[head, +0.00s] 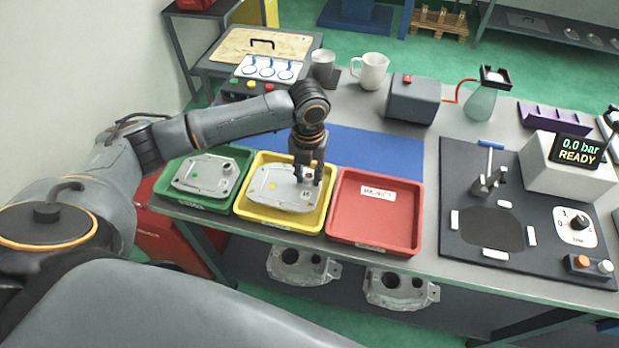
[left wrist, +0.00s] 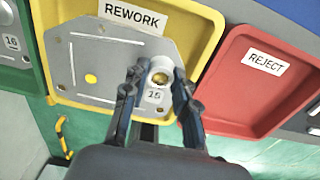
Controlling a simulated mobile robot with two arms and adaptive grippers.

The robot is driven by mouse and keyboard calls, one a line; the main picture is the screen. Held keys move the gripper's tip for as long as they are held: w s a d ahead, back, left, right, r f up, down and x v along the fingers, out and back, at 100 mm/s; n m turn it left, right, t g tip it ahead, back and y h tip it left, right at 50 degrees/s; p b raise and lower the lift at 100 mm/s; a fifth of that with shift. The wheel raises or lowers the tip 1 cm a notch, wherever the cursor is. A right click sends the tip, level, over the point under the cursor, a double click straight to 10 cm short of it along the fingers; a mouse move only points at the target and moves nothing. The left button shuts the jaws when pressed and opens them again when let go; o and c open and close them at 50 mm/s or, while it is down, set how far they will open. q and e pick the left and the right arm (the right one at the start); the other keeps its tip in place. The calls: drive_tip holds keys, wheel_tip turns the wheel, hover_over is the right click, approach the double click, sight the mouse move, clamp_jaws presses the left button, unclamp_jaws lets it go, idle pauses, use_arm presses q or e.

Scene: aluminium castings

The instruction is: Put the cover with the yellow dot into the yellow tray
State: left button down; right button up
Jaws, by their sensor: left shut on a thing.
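The cover with the yellow dot (head: 272,190) is a flat grey casting, and it lies over the yellow tray (head: 329,196). The yellow tray's rim (left wrist: 207,30) carries a REWORK label. My left gripper (head: 307,178) is at the right part of the cover, shut on its boss, with the fingers (left wrist: 158,95) on either side of it. I cannot tell whether the cover touches the tray floor. My right gripper is not in view.
A green tray (head: 161,183) on the left holds a cover with a green dot (head: 200,176). An empty red tray (head: 385,238) marked REJECT is on the right. A dark test fixture (head: 460,170) stands farther right. Castings (head: 300,266) sit below the table top.

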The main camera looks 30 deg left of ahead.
use_arm(q)
drive_tip(key=shift+w+f, duration=0.3)
wheel_tip(320, 180, down, 2)
drive_tip(key=shift+f+p, duration=0.1)
drive_tip(key=shift+p, duration=0.6)
drive_tip(key=shift+f, duration=0.55)
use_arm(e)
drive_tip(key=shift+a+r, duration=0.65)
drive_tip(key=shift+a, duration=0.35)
use_arm(q)
drive_tip(key=c, duration=1)
unclamp_jaws()
drive_tip(key=shift+c, duration=0.2)
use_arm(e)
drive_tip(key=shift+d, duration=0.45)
